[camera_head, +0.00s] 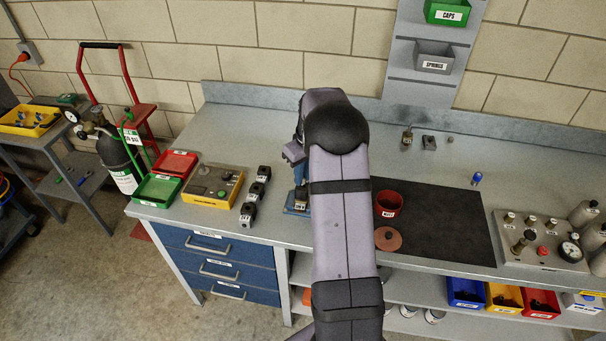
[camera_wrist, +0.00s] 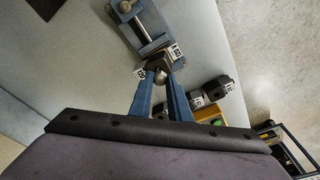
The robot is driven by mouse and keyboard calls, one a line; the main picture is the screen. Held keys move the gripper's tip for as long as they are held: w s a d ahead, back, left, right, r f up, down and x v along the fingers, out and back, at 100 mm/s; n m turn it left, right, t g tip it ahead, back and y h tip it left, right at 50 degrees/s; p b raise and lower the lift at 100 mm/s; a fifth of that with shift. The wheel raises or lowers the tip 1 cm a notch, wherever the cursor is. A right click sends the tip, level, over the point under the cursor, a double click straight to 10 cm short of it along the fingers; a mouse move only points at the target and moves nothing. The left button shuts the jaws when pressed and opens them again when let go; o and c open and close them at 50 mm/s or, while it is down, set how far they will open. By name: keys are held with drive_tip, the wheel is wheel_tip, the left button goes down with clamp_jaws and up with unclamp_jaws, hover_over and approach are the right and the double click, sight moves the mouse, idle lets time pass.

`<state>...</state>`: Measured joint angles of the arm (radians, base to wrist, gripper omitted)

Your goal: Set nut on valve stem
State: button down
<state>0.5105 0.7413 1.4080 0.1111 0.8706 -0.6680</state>
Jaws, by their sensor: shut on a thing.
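In the wrist view, the two blue-grey fingers of my gripper (camera_wrist: 160,85) close on a small round grey metal piece, which looks like the nut (camera_wrist: 161,77). Just beyond it is a black valve block (camera_wrist: 157,62) with white labels, at the jaws of a blue vise (camera_wrist: 128,14). The nut overlaps the valve's near end in this view; I cannot tell whether they touch. The stem is hidden.
Several black valve blocks (camera_head: 250,212) stand in a row left of the vise. Beyond them are a yellow-edged test box (camera_head: 212,187) and green (camera_head: 157,190) and red (camera_head: 176,163) trays. Right of my arm, a red cup (camera_head: 388,204) stands on a dark mat (camera_head: 440,225).

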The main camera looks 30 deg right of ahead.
drive_tip(key=shift+f, duration=0.3)
drive_tip(key=shift+f+b, duration=0.3)
drive_tip(key=shift+f, duration=0.25)
idle(0.4)
drive_tip(key=c, duration=1.2)
unclamp_jaws()
drive_tip(key=shift+r, duration=0.15)
drive_tip(key=shift+r+p, duration=2.55)
drive_tip(key=shift+r, duration=0.85)
